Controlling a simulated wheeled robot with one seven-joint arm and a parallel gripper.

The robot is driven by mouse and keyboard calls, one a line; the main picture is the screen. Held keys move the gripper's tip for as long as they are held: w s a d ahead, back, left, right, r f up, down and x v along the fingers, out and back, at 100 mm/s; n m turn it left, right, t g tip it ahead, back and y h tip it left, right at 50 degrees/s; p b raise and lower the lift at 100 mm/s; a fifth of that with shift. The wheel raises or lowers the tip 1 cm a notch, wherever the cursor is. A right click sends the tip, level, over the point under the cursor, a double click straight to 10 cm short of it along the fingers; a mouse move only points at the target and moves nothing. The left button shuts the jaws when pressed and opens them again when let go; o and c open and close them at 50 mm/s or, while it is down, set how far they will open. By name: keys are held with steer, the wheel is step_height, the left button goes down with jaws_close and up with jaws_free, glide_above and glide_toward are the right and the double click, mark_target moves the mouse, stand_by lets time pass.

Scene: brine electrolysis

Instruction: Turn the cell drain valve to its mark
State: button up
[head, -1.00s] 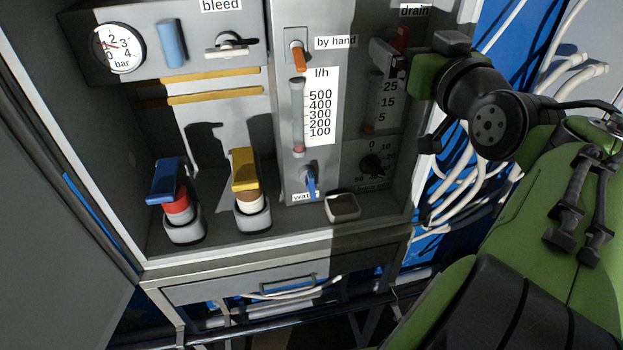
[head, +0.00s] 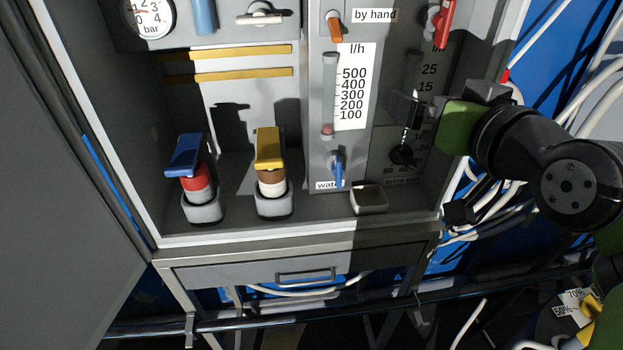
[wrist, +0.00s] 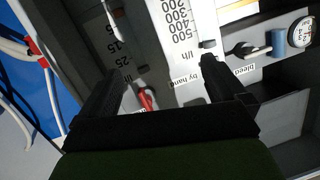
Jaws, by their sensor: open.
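The drain valve's red handle (head: 441,20) is at the top right of the panel in the head view, tilted slightly off upright. It also shows in the wrist view (wrist: 147,98), low between my fingers and near the left one. My gripper (head: 406,108) is open and empty. In the head view it is below the red handle, in front of the small scale and black dial, apart from the handle. The wrist view shows both dark fingers (wrist: 162,66) spread apart. I cannot make out the valve's mark, and its label is cut off in the wrist view.
Left of the small scale are the water flow scale (head: 352,88), an orange "by hand" lever (head: 335,28) and a blue water lever (head: 337,168). Blue (head: 184,155) and yellow (head: 268,148) handles stand further left. A small tray (head: 369,198) sits below. White cables (head: 590,75) hang at right.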

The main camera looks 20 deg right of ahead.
steer(key=a+f+g+y+b, duration=0.1)
steer(key=a+f+g, duration=0.2)
steer(key=a+f, duration=0.3)
steer(key=a+f+n+g+y+b, duration=0.1)
steer(key=a+f, duration=0.4)
steer(key=f, duration=0.6)
steer(key=shift+a+f+n+g+y+b, duration=0.3)
steer(key=shift+a+g+y+b, duration=0.1)
steer(key=shift+g+b, duration=0.4)
steer(key=shift+r, duration=0.1)
steer(key=s+a+f+n+g, duration=0.2)
steer(key=s+f+g, duration=0.2)
steer(key=s+f, duration=0.4)
steer(key=shift+s+a+h, duration=0.2)
steer(key=shift+a+h, duration=0.2)
